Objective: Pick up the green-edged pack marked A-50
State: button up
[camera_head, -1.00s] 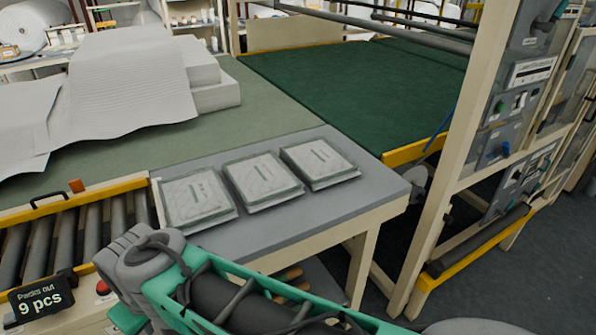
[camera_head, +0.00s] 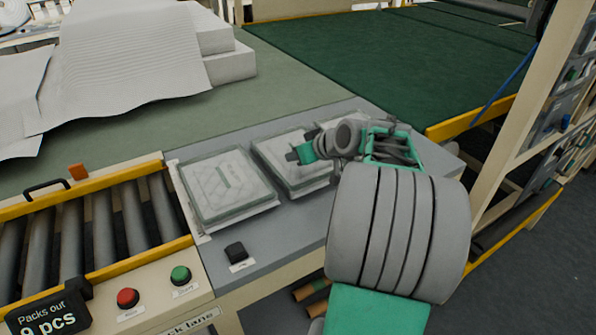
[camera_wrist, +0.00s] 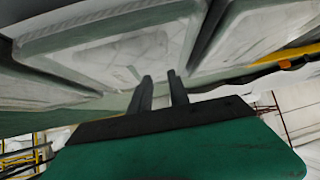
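Three flat, pale, plastic-wrapped packs with grey-green edges lie in a row on the grey table (camera_head: 290,235): a left pack (camera_head: 225,188), a middle pack (camera_head: 281,150) and a right pack (camera_head: 345,118) mostly hidden by my arm. Their markings are too small to read, so I cannot tell which is A-50. My gripper (camera_head: 293,156) is over the middle pack in the head view. In the wrist view my gripper (camera_wrist: 160,77) shows two dark fingers apart with nothing between them. A pack (camera_wrist: 115,60) fills the upper part there, with another at the upper right.
A roller conveyor (camera_head: 95,230) with yellow rails adjoins the table at left. A red button (camera_head: 128,298), a green button (camera_head: 180,275) and a small black block (camera_head: 236,252) are near the front. White wadding (camera_head: 130,65) is behind; a machine frame (camera_head: 540,130) stands at right.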

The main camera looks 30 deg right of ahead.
jog(key=s+d+t, duration=0.1)
jog(key=d, duration=0.3)
jog(key=s+d+t+b, duration=0.1)
jog(key=d, duration=0.4)
jog(key=s+d+t+h, duration=0.1)
jog(key=d, duration=0.3)
jog(key=shift+s+d+f+m, duration=0.15)
jog(key=shift+d+f+m, duration=0.1)
jog(key=shift+f+m, duration=0.15)
jog(key=shift+w+d, duration=0.15)
jog(key=shift+w, duration=0.15)
jog(key=p+x, duration=0.1)
jog(key=x, duration=0.6)
jog(key=shift+h, duration=0.3)
grip_shut()
